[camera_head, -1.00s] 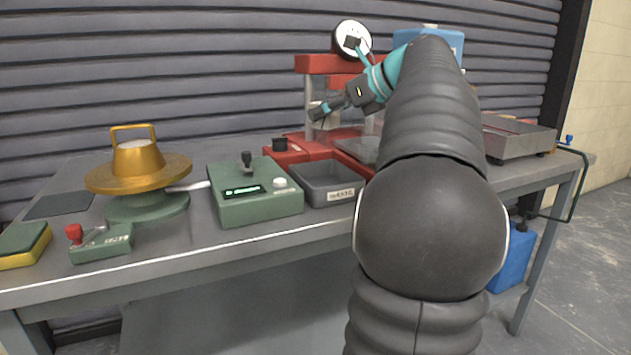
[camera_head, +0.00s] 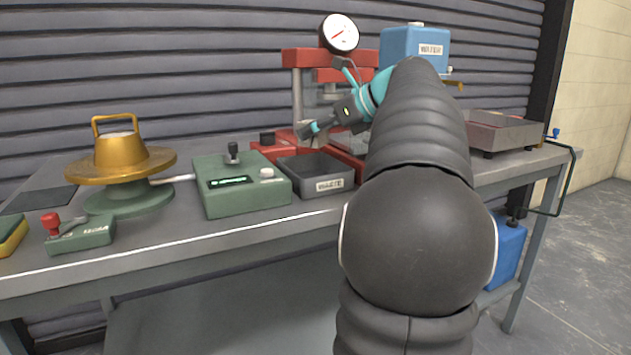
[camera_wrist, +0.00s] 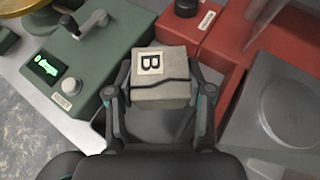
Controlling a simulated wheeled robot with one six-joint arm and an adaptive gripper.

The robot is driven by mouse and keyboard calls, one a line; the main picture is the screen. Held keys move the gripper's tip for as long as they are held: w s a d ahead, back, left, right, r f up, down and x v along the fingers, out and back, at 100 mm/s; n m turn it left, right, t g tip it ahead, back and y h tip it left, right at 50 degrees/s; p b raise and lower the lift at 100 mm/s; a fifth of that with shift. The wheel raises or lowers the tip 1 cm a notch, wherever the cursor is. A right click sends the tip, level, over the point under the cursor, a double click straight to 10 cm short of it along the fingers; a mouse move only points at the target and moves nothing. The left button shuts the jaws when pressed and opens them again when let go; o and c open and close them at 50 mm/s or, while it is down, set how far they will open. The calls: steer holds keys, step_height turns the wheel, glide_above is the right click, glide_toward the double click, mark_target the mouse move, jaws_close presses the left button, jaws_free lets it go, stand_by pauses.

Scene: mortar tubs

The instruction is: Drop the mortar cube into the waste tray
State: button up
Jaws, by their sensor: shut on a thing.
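My gripper (camera_head: 312,130) is shut on the mortar cube (camera_wrist: 162,88), one finger on each side of it. In the wrist view the cube is pale grey, with a white label reading "B" and a dark crack across it. In the head view it is small beside the fingertips and partly hidden. The waste tray (camera_head: 330,184) is a dark grey open box with a "WASTE" label on its front, on the bench. The gripper and cube are above the tray's back part, apart from it in the head view. The cube hides much of the tray in the wrist view.
A red press (camera_head: 297,98) with a dial gauge stands behind the tray. A green control box (camera_head: 240,196) with a lever is left of the tray, and a gold flow table (camera_head: 120,168) farther left. A metal pan (camera_head: 505,132) stands at the right.

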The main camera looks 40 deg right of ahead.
steer(key=o, duration=1.5)
steer(key=shift+c, duration=0.2)
steer(key=shift+r, duration=5.05)
